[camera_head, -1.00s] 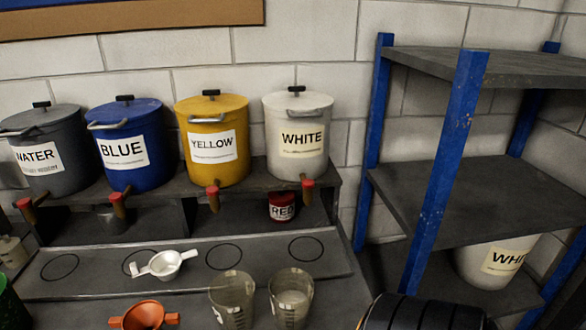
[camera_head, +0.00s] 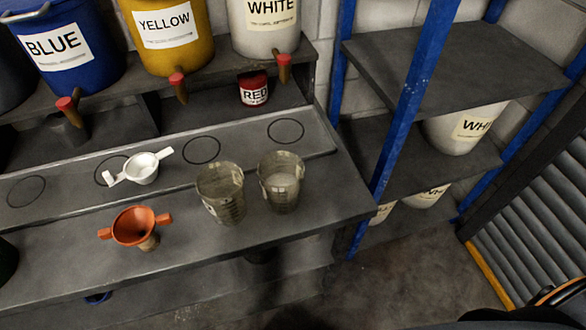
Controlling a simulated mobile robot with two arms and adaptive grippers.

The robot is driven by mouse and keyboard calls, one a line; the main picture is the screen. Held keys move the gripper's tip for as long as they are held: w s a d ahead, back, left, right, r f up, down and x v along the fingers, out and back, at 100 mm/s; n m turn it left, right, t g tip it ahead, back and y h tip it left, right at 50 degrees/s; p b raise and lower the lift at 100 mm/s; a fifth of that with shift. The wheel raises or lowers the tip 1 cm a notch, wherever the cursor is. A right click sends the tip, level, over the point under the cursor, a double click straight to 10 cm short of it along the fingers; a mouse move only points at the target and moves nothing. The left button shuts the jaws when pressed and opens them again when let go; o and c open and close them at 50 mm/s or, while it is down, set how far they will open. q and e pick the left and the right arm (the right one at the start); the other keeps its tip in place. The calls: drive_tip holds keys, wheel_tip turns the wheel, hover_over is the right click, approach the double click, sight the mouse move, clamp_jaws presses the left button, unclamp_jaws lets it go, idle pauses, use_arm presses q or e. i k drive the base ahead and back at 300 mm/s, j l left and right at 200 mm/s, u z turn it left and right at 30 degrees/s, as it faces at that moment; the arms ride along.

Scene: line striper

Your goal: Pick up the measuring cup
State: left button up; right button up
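Two translucent, smoky measuring cups stand upright side by side near the right end of the grey bench in the head view. The left cup (camera_head: 222,196) shows graduation marks, and the right cup (camera_head: 281,184) stands a little farther back. An orange funnel (camera_head: 134,227) sits to their left on a small tan piece. A white funnel (camera_head: 141,168) with side handles sits behind it, near a marked circle. Neither of my grippers shows in this view, and nothing touches the cups.
Blue (camera_head: 63,47), yellow (camera_head: 163,31) and white (camera_head: 265,25) labelled buckets with red-tipped taps line the upper ledge. A small RED can (camera_head: 253,89) stands below. A blue-post shelf (camera_head: 417,95) with white buckets is at the right. Open floor (camera_head: 400,262) lies right of the bench.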

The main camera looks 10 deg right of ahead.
sight(281, 173)
drive_tip(key=j+z, duration=0.1)
drive_tip(key=z, duration=0.25)
drive_tip(key=u, duration=0.4)
drive_tip(key=k+u, duration=0.1)
drive_tip(key=u, duration=0.7)
drive_tip(key=j+u, duration=0.1)
drive_tip(key=u, duration=0.7)
drive_tip(key=z, duration=0.5)
drive_tip(key=k+j+z, duration=0.1)
drive_tip(key=z, duration=0.9)
drive_tip(key=k+z, duration=0.1)
drive_tip(key=z, duration=0.4)
drive_tip(key=l+u, duration=0.2)
drive_tip(key=l, duration=0.45)
drive_tip(key=k+l+u, duration=0.2)
drive_tip(key=l, duration=0.45)
drive_tip(key=l+u, duration=0.15)
drive_tip(key=l, duration=0.5)
